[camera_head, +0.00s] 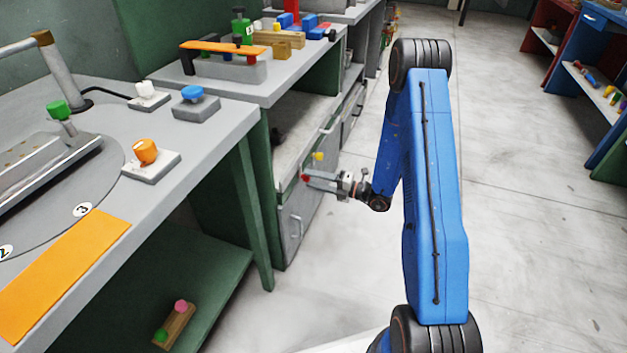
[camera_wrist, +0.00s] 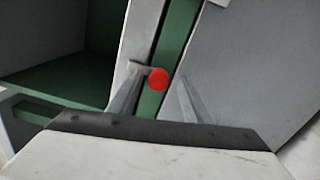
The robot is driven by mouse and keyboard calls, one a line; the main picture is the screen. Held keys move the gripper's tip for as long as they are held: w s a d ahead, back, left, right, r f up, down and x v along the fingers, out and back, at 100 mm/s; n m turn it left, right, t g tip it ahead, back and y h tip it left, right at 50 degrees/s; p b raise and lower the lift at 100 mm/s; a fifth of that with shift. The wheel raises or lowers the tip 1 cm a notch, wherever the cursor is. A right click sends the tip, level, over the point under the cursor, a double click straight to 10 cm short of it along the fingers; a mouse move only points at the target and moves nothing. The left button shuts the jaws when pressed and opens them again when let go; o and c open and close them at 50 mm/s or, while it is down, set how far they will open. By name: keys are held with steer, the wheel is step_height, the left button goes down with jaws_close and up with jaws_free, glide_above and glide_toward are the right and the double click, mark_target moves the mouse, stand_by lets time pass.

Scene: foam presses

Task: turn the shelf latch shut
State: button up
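A red knob (camera_wrist: 159,79), which appears to be the latch's handle, shows in the wrist view in front of a green upright strip between grey panels. My gripper (camera_wrist: 158,82) has its two fingers apart, one on each side of the knob, with a gap visible on the right. Whether the left finger touches it I cannot tell. In the head view my gripper (camera_head: 308,181) is at the front of the grey cabinet under the second bench, with the red knob (camera_head: 305,178) at its tips. The rest of the latch is mostly hidden.
A yellow knob (camera_head: 318,156) is just above my gripper. A cabinet door handle (camera_head: 296,227) is below it. The near bench (camera_head: 225,122) stands to the left, with a green lower shelf (camera_head: 215,272). The floor (camera_head: 520,240) to the right is clear.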

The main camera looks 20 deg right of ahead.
stand_by(0.3)
steer(key=v, duration=1.7)
steer(key=shift+s, duration=0.15)
steer(key=shift+d, duration=0.1)
